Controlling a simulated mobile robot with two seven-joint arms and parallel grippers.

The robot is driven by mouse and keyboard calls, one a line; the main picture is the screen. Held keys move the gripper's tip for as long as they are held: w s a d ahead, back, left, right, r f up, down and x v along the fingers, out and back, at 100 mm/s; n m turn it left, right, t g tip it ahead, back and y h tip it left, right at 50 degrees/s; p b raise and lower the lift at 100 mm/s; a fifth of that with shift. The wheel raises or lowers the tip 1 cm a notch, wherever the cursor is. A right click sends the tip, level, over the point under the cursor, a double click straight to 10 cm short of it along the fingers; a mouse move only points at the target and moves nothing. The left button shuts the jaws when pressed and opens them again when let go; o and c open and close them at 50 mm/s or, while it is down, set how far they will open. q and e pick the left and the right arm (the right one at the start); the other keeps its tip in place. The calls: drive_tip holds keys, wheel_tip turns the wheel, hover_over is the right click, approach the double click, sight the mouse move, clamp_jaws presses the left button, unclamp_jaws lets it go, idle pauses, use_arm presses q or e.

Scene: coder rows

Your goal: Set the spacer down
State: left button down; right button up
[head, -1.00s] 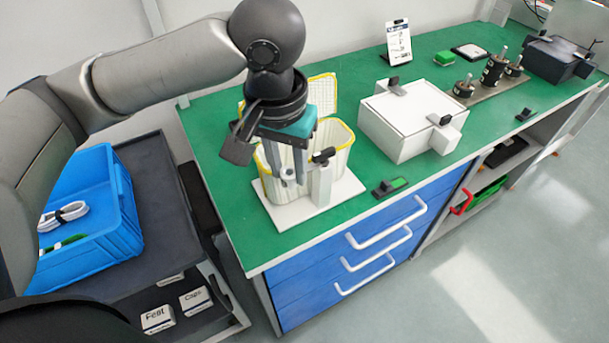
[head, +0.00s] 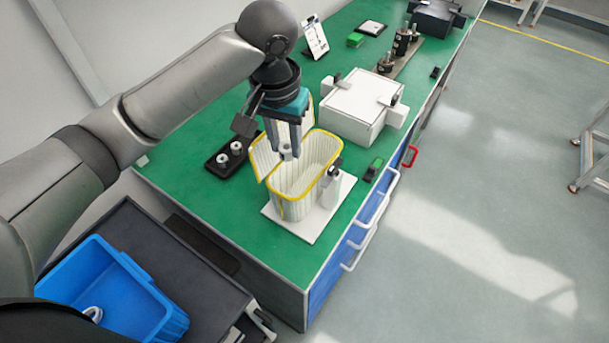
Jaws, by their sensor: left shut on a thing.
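My left gripper (head: 286,150) points down with its fingers shut on a small grey spacer (head: 287,155), mostly hidden between the fingertips. In the picture it is over the far left part of a white ribbed bin (head: 300,208) with a yellow rim. I cannot tell how high the spacer is above the bin. A black tray (head: 213,171) with two small silvery round pieces (head: 228,153) lies on the green bench top (head: 190,190), left of the gripper. My right gripper is not in view.
The bin stands on a white plate (head: 308,232) with its yellow-edged flaps open. A white box (head: 352,108) stands behind it, and a small black-and-green device (head: 374,170) lies to the right. A blue crate (head: 105,290) is at lower left. The bench's near left part is clear.

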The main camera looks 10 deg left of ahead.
use_arm(q)
drive_tip(key=shift+w+d+r+p, duration=0.25)
drive_tip(key=shift+w+r+p, duration=0.25)
drive_tip(key=shift+p, duration=0.55)
drive_tip(key=shift+w+a+f+p, duration=0.1)
drive_tip(key=shift+w+f+p, duration=0.15)
drive_tip(key=shift+p, duration=0.2)
drive_tip(key=b, duration=0.2)
approach(292, 197)
drive_tip(key=shift+s+d+f, duration=0.6)
drive_tip(key=shift+s, duration=0.05)
drive_tip(key=shift+f+b, duration=0.6)
drive_tip(key=shift+f, duration=1.7)
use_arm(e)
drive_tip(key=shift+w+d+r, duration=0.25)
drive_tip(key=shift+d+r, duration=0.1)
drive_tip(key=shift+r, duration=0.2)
use_arm(q)
drive_tip(key=shift+f, duration=0.2)
drive_tip(key=c, duration=0.8)
unclamp_jaws()
drive_tip(key=shift+c, duration=0.2)
drive_tip(key=shift+r, duration=0.15)
